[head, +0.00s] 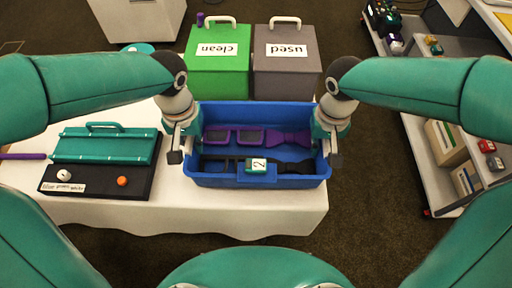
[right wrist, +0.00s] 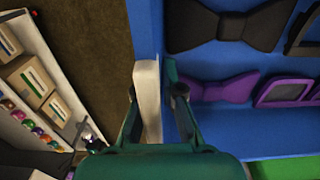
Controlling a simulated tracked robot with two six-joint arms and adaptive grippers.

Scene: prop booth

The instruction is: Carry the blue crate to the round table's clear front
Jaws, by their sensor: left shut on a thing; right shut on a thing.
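The blue crate (head: 212,181) is in the middle of the head view, over the right part of a white-clothed table. It holds purple glasses (head: 234,136), a purple bow tie (head: 288,138), a black bow tie (head: 297,168), dark glasses partly hidden, and a teal item marked 2 (head: 258,166). My left gripper (head: 178,150) is shut on its left end wall. My right gripper (head: 332,150) is shut on its right end wall. The right wrist view shows the right fingers (right wrist: 152,92) on either side of that wall. I cannot tell whether the crate touches the cloth.
The white-clothed table (head: 180,215) also bears a black tray (head: 105,190) with a teal lid, left of the crate. A green bin (head: 218,78) and a grey bin (head: 287,80) stand behind. A shelf unit (head: 432,175) stands right, across open carpet (head: 375,190).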

